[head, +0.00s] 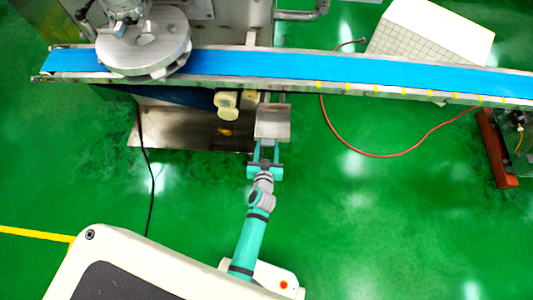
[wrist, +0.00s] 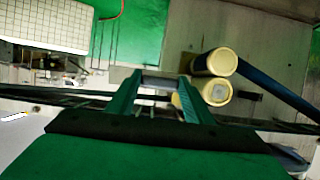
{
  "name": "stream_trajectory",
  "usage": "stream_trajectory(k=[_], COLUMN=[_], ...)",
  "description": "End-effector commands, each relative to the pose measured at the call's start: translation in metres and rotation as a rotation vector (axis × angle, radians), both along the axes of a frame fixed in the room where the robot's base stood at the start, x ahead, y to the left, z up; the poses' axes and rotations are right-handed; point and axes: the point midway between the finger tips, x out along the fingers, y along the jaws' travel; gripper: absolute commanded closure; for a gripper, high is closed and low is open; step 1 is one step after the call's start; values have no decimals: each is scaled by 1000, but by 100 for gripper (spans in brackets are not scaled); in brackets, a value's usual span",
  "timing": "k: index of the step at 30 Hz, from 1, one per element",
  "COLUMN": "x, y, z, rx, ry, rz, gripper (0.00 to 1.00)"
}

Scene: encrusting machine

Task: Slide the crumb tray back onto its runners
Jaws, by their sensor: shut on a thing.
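The crumb tray (head: 272,122) is a small grey metal plate just below the front edge of the blue conveyor in the head view. Thin metal runners (head: 283,98) show between its far edge and the conveyor. My gripper (head: 264,148) is at the tray's near edge, its teal fingers reaching toward the conveyor. In the wrist view my gripper (wrist: 160,88) has a finger on each side of a small grey part, and it is shut on the tray. How the tray's far edge meets the runners is too small to tell.
The blue conveyor (head: 300,68) runs across above the tray. Two cream rollers (head: 226,98) sit close to the tray's left; they also show in the wrist view (wrist: 216,62). A red hose (head: 375,156) curves on the green floor at right. Floor right of my arm is clear.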

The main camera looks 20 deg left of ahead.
Motion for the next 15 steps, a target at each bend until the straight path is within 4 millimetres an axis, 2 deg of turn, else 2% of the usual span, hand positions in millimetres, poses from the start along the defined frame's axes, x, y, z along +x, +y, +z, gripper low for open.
stream_trajectory(k=[15], x=[44], y=[12], z=[0], rx=[0], ry=[-1], rz=[-1], gripper=[82])
